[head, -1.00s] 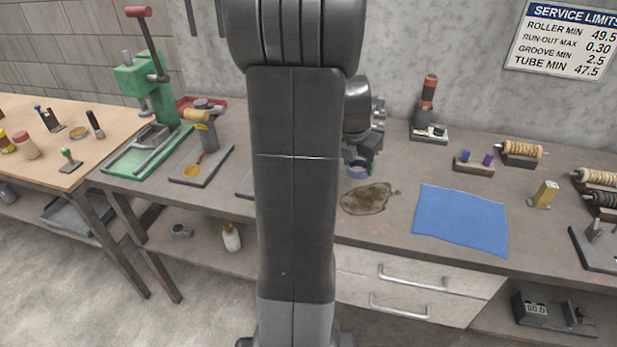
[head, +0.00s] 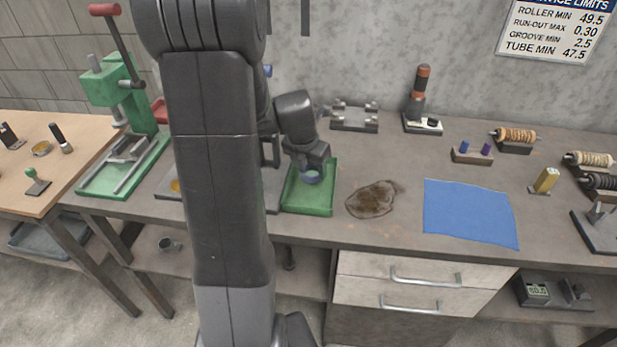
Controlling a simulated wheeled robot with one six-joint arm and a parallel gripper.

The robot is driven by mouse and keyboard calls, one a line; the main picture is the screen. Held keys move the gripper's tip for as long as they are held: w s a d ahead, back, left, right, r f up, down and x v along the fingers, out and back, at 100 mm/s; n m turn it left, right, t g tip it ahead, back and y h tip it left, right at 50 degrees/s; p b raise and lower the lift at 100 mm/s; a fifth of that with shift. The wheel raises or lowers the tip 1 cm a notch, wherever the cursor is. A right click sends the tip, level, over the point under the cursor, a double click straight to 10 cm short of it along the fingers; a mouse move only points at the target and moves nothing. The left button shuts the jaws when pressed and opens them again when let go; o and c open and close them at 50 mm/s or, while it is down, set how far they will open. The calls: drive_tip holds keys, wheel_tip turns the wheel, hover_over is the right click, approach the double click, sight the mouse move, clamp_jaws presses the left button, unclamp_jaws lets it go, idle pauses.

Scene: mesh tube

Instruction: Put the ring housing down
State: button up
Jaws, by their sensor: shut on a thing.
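The ring housing (head: 311,177) is a small blue-grey ring held under my gripper (head: 311,170). My gripper is shut on it and points down over a green tray (head: 310,207). The ring shows against the back half of the tray. I cannot tell whether it touches the tray floor or hangs above it. The front part of the tray is bare.
A metal roller stand (head: 354,117) is behind, and a red-and-black tool (head: 418,97) stands near the wall. A green press (head: 120,95) is at left. My arm hides part of the bench.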

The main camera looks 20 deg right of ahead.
sight(311, 187)
drive_tip(key=shift+f, duration=1.8)
drive_tip(key=shift+f, duration=0.1)
drive_tip(key=o, duration=1.2)
drive_tip(key=v, duration=1.2)
